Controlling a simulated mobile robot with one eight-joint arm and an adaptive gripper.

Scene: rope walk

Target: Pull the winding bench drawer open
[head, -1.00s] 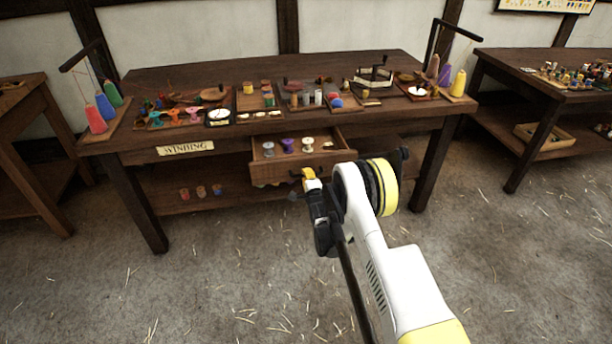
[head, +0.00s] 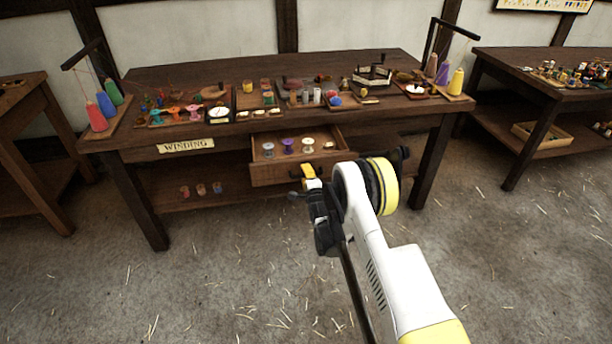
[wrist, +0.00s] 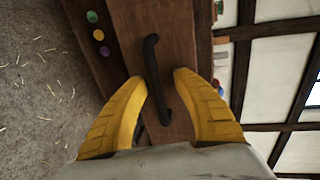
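The winding bench (head: 360,118) stands ahead, with a "WINDING" label (head: 186,146) on its front. Its drawer (head: 275,174) is pulled out under the top, and a few spools show inside, among them a purple spool (head: 288,146). The dark bar handle (wrist: 152,65) is on the drawer front. My gripper (head: 303,178) is at the drawer front. In the wrist view its yellow fingers (wrist: 160,78) are spread apart, one on each side of the handle, with gaps showing between fingers and bar. My arm partly hides the drawer's right end in the head view.
Cones on stands and winding tools cover the bench top. A lower shelf (head: 215,200) holds several small spools, which also show in the wrist view (wrist: 98,34). Tables stand at left (head: 25,110) and right (head: 510,70). The straw-strewn floor in front is clear.

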